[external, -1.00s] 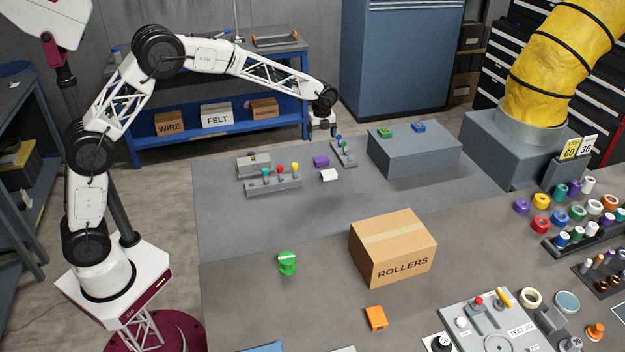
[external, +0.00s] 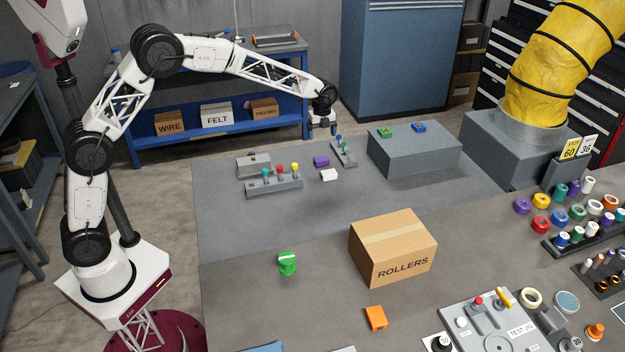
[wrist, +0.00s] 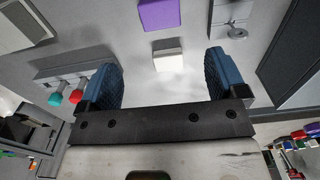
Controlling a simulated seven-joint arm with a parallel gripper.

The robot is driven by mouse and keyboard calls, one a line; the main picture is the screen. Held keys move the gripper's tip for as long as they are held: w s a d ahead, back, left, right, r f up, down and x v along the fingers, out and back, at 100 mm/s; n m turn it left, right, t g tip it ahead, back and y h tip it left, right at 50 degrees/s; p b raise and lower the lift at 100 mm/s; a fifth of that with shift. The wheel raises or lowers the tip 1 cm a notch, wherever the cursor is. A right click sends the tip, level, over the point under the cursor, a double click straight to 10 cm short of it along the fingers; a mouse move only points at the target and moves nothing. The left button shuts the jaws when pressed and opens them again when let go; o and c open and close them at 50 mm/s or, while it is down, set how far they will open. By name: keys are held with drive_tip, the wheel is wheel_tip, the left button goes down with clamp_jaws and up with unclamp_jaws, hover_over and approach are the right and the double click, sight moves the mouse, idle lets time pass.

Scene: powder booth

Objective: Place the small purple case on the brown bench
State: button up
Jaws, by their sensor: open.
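The small purple case (external: 321,161) lies flat on the grey surface at the back, just behind a small white block (external: 328,175). In the wrist view the purple case (wrist: 159,14) is at the top edge, partly cut off, beyond the white block (wrist: 168,54). My gripper (external: 321,130) is above the grey surface, over the area of the case and apart from it. In the wrist view its blue-padded fingers (wrist: 164,72) are wide apart with nothing held. The brownish bench (external: 235,310) is in the foreground and extends to the right.
A peg rack (external: 273,187) and grey box (external: 253,166) stand left of the case; a small grey lever stand (external: 343,153) and large grey block (external: 415,153) stand right. The ROLLERS carton (external: 392,247), green spool (external: 287,263) and orange block (external: 376,318) occupy the bench, with clear room between.

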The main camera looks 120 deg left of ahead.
drive_tip(key=w+d+r+n, duration=0.1)
drive_tip(key=w+d+r, duration=0.35)
drive_tip(key=d, duration=0.75)
drive_tip(key=w+d+r+n, duration=0.1)
drive_tip(key=w+d+r, duration=0.3)
drive_tip(key=d, duration=0.8)
drive_tip(key=w+d+r+n, duration=0.15)
drive_tip(key=d+r, duration=0.45)
drive_tip(key=d, duration=0.7)
drive_tip(key=s+d+r+n+t, duration=0.1)
drive_tip(key=s+d+r, duration=0.15)
drive_tip(key=d, duration=0.95)
drive_tip(key=s+d+r+n, duration=0.1)
drive_tip(key=s+d, duration=0.2)
drive_tip(key=d, duration=0.8)
drive_tip(key=s+d+f+n, duration=0.1)
drive_tip(key=s+d+f, duration=0.1)
drive_tip(key=s+d, duration=0.8)
drive_tip(key=s+d+f+n+t, duration=0.1)
drive_tip(key=s+d+f+n, duration=0.1)
drive_tip(key=s+d, duration=0.9)
drive_tip(key=shift+d+f+t, duration=0.3)
drive_tip(key=shift+d+f, duration=0.05)
drive_tip(key=shift+d, duration=0.35)
